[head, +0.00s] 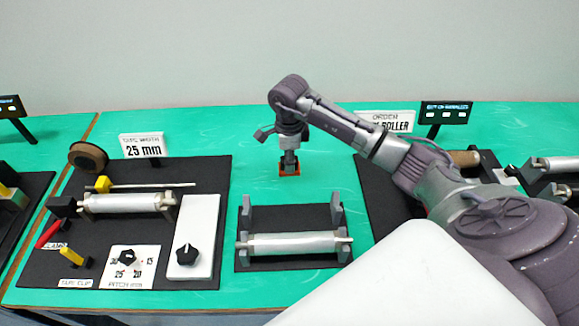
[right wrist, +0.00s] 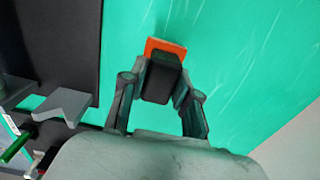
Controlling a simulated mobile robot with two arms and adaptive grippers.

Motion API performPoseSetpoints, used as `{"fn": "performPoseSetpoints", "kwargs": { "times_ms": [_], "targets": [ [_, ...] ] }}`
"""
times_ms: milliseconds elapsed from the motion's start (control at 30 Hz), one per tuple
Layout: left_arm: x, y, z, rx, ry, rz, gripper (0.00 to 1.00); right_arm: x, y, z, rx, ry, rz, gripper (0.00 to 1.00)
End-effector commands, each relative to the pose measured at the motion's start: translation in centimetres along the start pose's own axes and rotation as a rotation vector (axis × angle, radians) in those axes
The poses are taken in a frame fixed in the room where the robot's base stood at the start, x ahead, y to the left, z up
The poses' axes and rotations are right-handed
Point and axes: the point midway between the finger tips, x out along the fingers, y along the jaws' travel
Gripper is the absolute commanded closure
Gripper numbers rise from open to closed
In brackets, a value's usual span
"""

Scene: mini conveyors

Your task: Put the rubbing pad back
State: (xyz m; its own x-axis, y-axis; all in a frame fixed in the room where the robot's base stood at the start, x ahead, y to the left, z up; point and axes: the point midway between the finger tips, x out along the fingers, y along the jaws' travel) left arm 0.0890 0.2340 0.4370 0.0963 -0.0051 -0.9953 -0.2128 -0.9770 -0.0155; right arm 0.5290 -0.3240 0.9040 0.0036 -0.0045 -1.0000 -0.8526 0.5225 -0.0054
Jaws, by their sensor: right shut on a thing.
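The rubbing pad looks like an orange block with a dark grip on top. In the head view the pad (head: 289,171) is at the middle of the green table, behind the roller stand. My right gripper (head: 289,160) points down over it. In the right wrist view the gripper's fingers (right wrist: 160,92) are closed on the dark grip, and the orange base (right wrist: 163,45) sticks out beyond them. I cannot tell whether the pad touches the table. My left gripper is in neither view.
A black stand with a silver roller (head: 291,244) is in front of the pad. To the left is a black board (head: 215,170) with another roller (head: 120,203), a white box with a knob (head: 194,235) and a "25 mm" sign (head: 142,146). Green table is clear around the pad.

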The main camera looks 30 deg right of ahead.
Motion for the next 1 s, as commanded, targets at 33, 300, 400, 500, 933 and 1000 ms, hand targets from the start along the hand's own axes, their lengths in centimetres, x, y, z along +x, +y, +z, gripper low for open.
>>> {"fn": "performPoseSetpoints", "kwargs": {
  "times_ms": [33, 300, 400, 500, 933, 1000],
  "targets": [
    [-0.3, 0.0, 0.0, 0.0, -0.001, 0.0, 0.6, 0.4, 0.1, 0.0, 0.001, 0.001, 0.004, 1.0],
    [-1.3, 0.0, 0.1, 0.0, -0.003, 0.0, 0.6, 3.8, 0.1, 0.0, 0.0, 0.0, 0.002, 1.0],
    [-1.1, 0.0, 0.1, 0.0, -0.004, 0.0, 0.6, 3.8, 0.1, 0.0, -0.001, 0.0, 0.0, 1.0],
    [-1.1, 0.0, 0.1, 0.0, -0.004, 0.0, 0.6, 3.8, 0.1, 0.0, -0.001, 0.0, 0.0, 1.0],
    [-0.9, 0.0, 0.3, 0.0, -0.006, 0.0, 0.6, 4.1, 0.1, 0.0, 0.0, 0.0, 0.001, 0.45],
    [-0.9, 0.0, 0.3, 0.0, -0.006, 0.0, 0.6, 4.1, 0.1, 0.0, 0.0, 0.0, 0.001, 0.45]
  ]
}}
